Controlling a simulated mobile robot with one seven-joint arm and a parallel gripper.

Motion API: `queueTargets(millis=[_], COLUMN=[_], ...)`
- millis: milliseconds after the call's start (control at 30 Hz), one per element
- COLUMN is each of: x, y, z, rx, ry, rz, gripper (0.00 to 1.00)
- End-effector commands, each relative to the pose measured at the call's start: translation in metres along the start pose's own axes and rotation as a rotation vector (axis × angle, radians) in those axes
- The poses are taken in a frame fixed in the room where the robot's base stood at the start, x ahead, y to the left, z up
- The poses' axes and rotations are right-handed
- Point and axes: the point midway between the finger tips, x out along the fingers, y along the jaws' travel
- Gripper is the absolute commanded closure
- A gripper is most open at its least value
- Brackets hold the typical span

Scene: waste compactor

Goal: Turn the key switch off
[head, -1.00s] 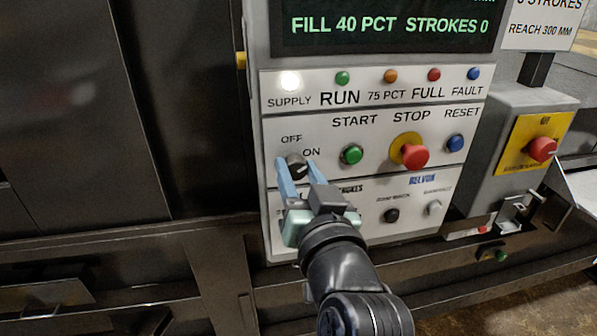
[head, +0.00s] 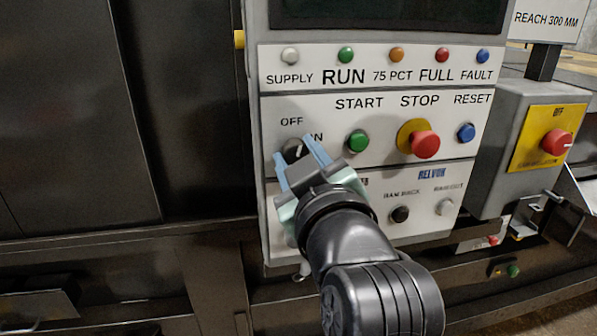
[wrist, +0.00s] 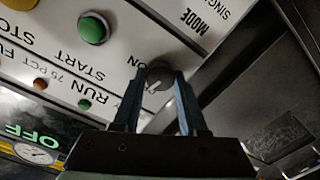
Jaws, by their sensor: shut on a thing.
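The key switch (head: 293,150) is a dark round knob with a pale pointer line on the left of the control panel, below the OFF label and left of the partly covered ON label. The line looks close to upright, towards OFF. My gripper (head: 299,152) has its blue fingers on either side of the knob and is shut on it. In the wrist view the knob (wrist: 158,76) sits between the fingertips of my gripper (wrist: 158,88), its pale line showing. The fingers hide part of the knob's sides.
The green START button (head: 357,141) is close right of the fingers. The red STOP button (head: 425,145) and blue RESET button (head: 466,132) are farther right. The SUPPLY lamp (head: 290,56) is unlit. The display (wrist: 35,135) shows green OFF lettering in the wrist view.

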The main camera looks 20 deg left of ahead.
Motion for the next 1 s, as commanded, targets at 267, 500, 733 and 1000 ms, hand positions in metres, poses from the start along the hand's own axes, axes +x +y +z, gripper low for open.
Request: queueTargets(millis=[267, 500, 733, 1000], x=[-0.0001, 0.0002, 0.0001, 0.0002], y=[-0.0013, -0.0016, -0.0013, -0.0012], z=[0.0026, 0.0013, 0.0010, 0.0009], rx=[-0.181, -0.264, -0.290, -0.291], ry=[-0.007, -0.009, -0.010, -0.010], rz=[0.001, -0.001, -0.001, -0.001], gripper=[1.00, 1.00, 1.00, 1.00])
